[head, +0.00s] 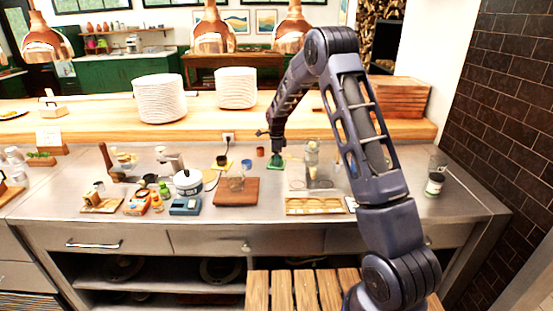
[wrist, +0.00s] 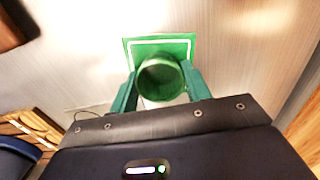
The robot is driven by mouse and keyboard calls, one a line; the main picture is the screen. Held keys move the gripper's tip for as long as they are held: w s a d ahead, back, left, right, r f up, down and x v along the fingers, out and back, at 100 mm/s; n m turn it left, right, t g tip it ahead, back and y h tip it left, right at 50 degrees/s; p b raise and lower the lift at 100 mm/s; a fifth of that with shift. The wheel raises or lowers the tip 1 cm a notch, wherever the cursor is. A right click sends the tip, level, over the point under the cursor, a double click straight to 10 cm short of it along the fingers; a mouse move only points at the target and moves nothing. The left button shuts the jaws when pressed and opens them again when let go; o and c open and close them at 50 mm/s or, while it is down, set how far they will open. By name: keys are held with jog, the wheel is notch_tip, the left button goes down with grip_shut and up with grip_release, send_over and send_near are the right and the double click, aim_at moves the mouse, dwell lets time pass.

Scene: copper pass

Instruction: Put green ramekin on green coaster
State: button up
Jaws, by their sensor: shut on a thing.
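The green ramekin (wrist: 162,79) is between the two fingers of my gripper (wrist: 162,88), which is shut on it. The square green coaster (wrist: 185,48) with a pale border line lies on the steel counter, under and just beyond the ramekin in the wrist view. I cannot tell whether the ramekin touches the coaster or hangs just above it. In the head view, my gripper (head: 277,157) is low over the counter at the green coaster (head: 274,169). The ramekin is hard to make out there.
A blue cup (head: 246,164), a terracotta cup (head: 260,152) and a dark cup (head: 222,160) stand left of my gripper. A wooden board (head: 237,195) lies in front left. A clear blender-like container (head: 312,160) stands close on the right. Plate stacks (head: 160,99) stand on the ledge behind.

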jog(key=shift+f, duration=0.1)
jog(key=o, duration=1)
